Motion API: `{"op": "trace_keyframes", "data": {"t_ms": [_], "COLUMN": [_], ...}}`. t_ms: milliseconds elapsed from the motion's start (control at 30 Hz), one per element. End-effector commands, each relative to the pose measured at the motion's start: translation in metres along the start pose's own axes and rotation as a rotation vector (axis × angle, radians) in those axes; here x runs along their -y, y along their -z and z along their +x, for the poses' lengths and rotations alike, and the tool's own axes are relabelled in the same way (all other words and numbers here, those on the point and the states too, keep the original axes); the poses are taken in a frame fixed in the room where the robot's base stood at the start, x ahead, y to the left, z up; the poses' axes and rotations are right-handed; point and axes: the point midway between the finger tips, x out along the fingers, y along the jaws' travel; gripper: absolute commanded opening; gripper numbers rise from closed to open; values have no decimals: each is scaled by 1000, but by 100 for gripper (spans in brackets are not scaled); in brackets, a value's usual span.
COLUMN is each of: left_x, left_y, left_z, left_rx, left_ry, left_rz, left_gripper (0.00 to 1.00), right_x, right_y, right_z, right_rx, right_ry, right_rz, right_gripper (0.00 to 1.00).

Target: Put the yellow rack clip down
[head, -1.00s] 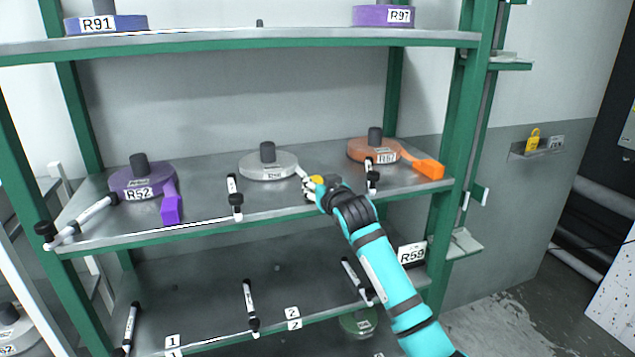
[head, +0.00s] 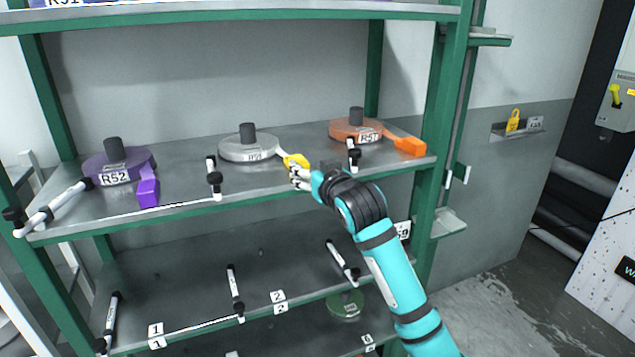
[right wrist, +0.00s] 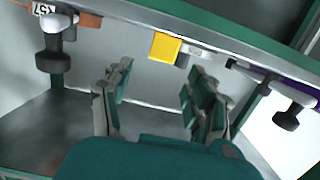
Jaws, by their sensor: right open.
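The yellow rack clip (head: 296,160) is a small yellow block on the middle shelf, at the right end of a pale strip that reaches from the grey spool (head: 249,150). My right gripper (head: 300,179) is just in front of it at the shelf's front edge, apart from it and covering part of its near side. In the right wrist view the clip (right wrist: 165,47) lies beyond my open, empty fingers (right wrist: 157,85). Whether the clip grips the strip cannot be told. My left gripper is not in view.
The middle shelf (head: 185,196) also holds a purple spool (head: 117,167) at left and an orange spool (head: 356,130) at right. Black-and-white pegs (head: 213,178) stick out along the front edge. Green rack posts (head: 440,130) flank the shelf.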

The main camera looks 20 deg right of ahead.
Motion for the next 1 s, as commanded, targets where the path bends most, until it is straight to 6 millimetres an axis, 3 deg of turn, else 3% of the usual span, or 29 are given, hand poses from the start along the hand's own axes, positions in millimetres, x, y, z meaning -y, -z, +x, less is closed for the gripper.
{"op": "trace_keyframes", "data": {"t_ms": [100,300,567,667,767,867,900,967,1000], "left_x": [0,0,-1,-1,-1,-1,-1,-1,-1], "left_y": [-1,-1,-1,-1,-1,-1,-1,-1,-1], "left_z": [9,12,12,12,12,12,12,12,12], "left_rx": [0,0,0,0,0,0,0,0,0], "left_ry": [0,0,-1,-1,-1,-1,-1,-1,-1], "left_rz": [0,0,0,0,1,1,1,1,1], "left_gripper": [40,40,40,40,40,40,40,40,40], "right_x": [0,0,0,-2,-5,-9,-11,-12,-13], "right_y": [-2,-1,-2,-24,-82,-175,-217,-278,-319], "right_z": [-19,-35,-36,-27,-6,13,16,15,11], "right_rx": [-2,1,4,41,128,255,310,388,438], "right_ry": [1,1,0,-3,-9,-16,-18,-19,-19], "right_rz": [0,1,1,0,-3,-10,-14,-22,-28], "right_gripper": [58,58,58,58,58,58,58,58,58]}}
